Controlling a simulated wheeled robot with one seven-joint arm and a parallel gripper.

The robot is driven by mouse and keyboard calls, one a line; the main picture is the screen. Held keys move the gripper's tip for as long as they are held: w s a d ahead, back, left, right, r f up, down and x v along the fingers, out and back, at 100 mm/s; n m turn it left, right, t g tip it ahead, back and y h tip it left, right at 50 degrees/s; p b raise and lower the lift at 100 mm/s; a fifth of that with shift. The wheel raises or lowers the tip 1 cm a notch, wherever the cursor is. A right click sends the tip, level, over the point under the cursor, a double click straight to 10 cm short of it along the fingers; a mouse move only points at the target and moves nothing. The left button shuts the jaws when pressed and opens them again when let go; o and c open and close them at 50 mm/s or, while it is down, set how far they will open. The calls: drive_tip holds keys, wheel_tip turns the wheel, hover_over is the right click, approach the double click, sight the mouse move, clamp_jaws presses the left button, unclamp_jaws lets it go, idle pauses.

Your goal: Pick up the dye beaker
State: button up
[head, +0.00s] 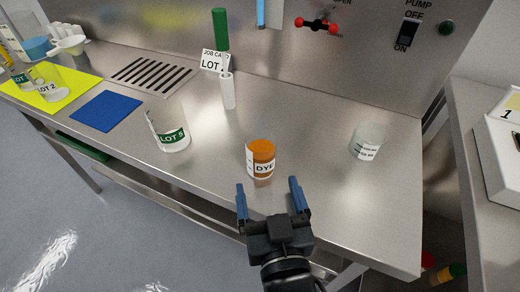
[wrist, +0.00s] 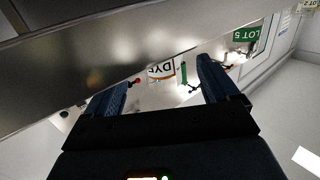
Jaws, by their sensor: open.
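The dye beaker (head: 261,157) is a small clear beaker of orange-brown dye with a white DYE label. It stands upright on the steel bench near its front edge. My gripper (head: 269,190) is open and empty, just in front of the beaker, with blue fingers spread apart. In the wrist view my gripper (wrist: 163,80) shows its two fingers, and part of the dye beaker (wrist: 162,71) with its label shows between and beyond them. The bench edge hides the rest of the beaker there. The fingers do not appear to touch it.
The LOT 5 beaker (head: 168,130) stands to the left, and a clear beaker (head: 369,142) to the right. A job card (head: 215,61) and white cylinder (head: 227,91) are behind. A blue mat (head: 107,111) and yellow mat (head: 78,83) lie far left. The bench around the dye beaker is clear.

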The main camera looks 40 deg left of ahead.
sight(263, 169)
drive_tip(key=x, duration=0.1)
drive_tip(key=p+x, duration=0.1)
drive_tip(key=x, duration=0.1)
drive_tip(key=r+x, duration=0.1)
drive_tip(key=x, duration=0.1)
drive_tip(key=shift+a, duration=0.1)
drive_tip(key=shift+w+a+f, duration=0.15)
drive_tip(key=shift+w+a, duration=0.25)
drive_tip(key=shift+w, duration=0.05)
drive_tip(key=shift+c, duration=0.3)
drive_tip(key=c, duration=1.1)
